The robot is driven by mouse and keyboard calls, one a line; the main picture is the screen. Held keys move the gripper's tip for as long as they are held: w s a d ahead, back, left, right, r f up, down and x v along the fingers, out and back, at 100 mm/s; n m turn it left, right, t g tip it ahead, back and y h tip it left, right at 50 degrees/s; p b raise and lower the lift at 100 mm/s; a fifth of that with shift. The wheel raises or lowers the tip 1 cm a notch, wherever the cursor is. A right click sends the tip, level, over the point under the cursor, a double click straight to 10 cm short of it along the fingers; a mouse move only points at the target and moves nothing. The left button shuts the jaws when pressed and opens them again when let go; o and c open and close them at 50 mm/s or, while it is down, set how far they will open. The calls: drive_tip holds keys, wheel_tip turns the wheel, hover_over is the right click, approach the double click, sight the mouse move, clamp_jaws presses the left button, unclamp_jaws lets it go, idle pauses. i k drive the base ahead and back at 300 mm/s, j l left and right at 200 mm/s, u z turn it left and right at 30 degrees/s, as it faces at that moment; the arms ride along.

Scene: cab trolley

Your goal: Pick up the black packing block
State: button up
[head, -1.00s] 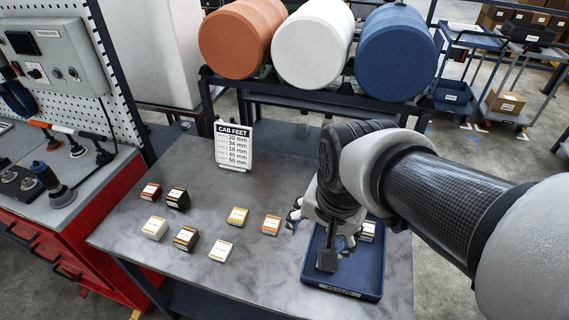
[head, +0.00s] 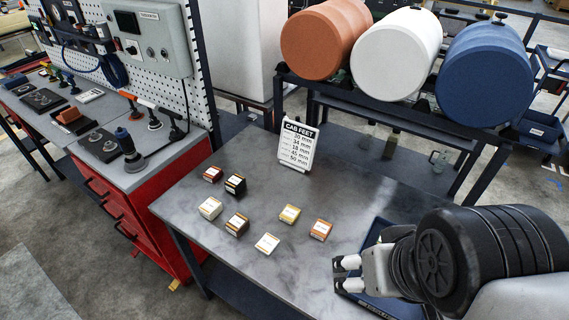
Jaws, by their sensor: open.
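The black packing block (head: 235,186) stands on the grey table, a small dark cube with a pale label on top. It is just right of and in front of the dark red block (head: 212,174). My gripper (head: 345,273) is open, with its pale fingertips pointing left, over the left side of the navy tray (head: 372,306). Nothing shows between the fingers. The gripper is well to the right of and nearer than the black block, not touching it. My arm hides most of the tray and whatever lies in it.
Other blocks stand nearby: cream (head: 210,208), brown (head: 237,224), white (head: 267,243), yellow (head: 289,214) and orange (head: 320,229). A "CAB FEET" sign (head: 298,144) stands behind them. A rack with three large cylinders (head: 398,50) is at the back.

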sight(236, 183)
drive_tip(key=i+j+z, duration=0.25)
drive_tip(key=j, duration=0.3)
drive_tip(key=i+j+z, duration=0.15)
drive_tip(key=j+z, duration=0.15)
drive_tip(key=j, duration=0.3)
drive_tip(key=i+j+z, duration=0.1)
drive_tip(key=j+z, duration=0.15)
drive_tip(key=j, duration=0.35)
drive_tip(key=j+z, duration=0.25)
drive_tip(key=j, duration=0.4)
